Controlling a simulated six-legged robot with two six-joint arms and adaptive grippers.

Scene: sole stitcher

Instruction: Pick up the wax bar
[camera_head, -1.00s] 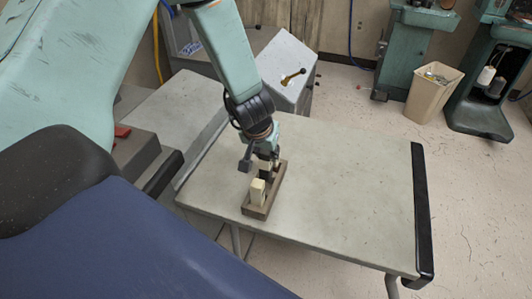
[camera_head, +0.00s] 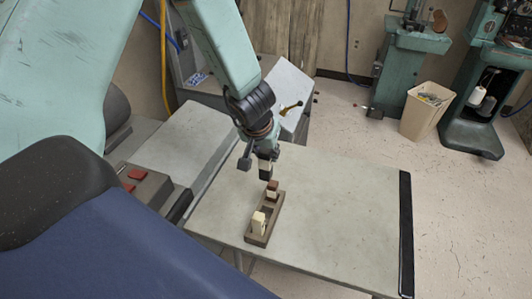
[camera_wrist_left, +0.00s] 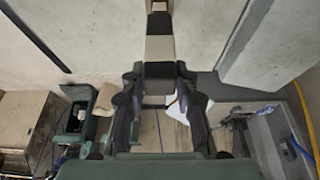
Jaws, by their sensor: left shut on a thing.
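My left gripper (camera_head: 264,155) is shut on the wax bar (camera_head: 265,172), a small block with a dark lower part and a pale part above. The bar hangs upright, just above and behind the wooden holder (camera_head: 250,239) in the head view. In the left wrist view the bar's pale and dark faces (camera_wrist_left: 159,48) stick out past the left gripper (camera_wrist_left: 160,72). The holder on the table has a cream block (camera_head: 258,223) at its near end and a brown-topped block (camera_head: 272,190) at its far end, with an empty gap between. My right gripper is out of view.
The pale table (camera_head: 335,215) is clear right of the holder, up to its black edge bar (camera_head: 405,230). A grey machine with a brass lever (camera_head: 291,108) stands behind. A bin (camera_head: 426,112) and green machines stand farther back.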

